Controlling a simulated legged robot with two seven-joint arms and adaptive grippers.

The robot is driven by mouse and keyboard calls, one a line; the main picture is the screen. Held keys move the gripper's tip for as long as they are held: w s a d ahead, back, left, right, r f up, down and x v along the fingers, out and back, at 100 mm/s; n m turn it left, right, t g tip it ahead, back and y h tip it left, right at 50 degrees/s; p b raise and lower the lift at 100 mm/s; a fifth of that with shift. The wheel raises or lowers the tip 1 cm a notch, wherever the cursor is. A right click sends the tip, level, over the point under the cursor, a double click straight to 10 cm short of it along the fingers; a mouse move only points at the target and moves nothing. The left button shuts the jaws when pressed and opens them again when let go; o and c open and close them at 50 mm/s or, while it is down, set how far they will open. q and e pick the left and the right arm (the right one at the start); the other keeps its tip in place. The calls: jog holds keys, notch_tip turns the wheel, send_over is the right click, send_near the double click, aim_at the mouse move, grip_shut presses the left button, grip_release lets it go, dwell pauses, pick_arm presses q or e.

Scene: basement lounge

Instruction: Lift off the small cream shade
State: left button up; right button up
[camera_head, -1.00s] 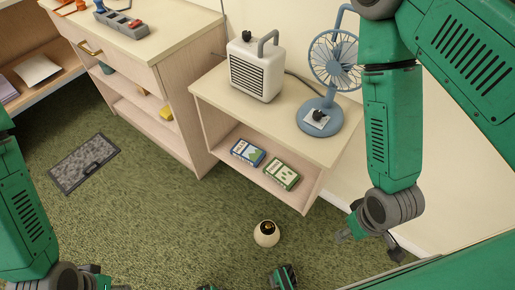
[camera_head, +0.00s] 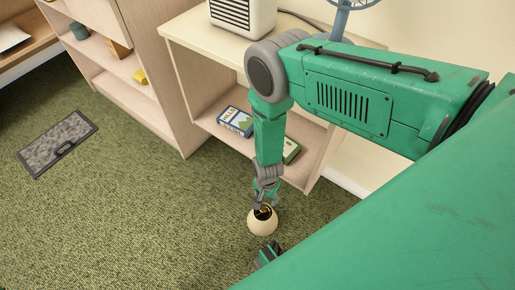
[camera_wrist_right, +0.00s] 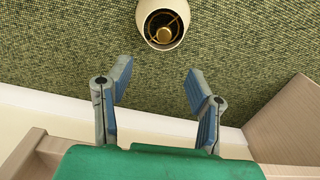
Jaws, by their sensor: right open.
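The small cream shade (camera_head: 262,226) is a rounded, open-topped piece on the green carpet, in front of the low shelf unit. Its dark opening has a brass-coloured piece inside. My right gripper (camera_head: 265,203) is just above it, and its fingers overlap the shade's top rim in the head view. In the right wrist view, the shade (camera_wrist_right: 160,4) sits at the top edge, partly cut off. The right gripper (camera_wrist_right: 158,80) is open there, with nothing between its two blue-padded fingers and the shade beyond their tips.
The low shelf unit (camera_head: 205,42) stands behind my right arm, with a white heater (camera_head: 243,18) on top and boxes (camera_head: 236,121) on its lower shelf. A grey mat (camera_head: 58,143) lies at left. Open carpet surrounds the shade on the left.

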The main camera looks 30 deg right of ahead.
jog(key=f, duration=0.1)
jog(key=b, duration=0.4)
send_over(263, 209)
notch_tip(263, 209, down, 7)
jog(key=shift+f, duration=0.6)
notch_tip(263, 209, down, 5)
jog(key=b, duration=0.3)
jog(key=shift+d, duration=0.1)
jog(key=shift+c, duration=0.4)
grip_shut()
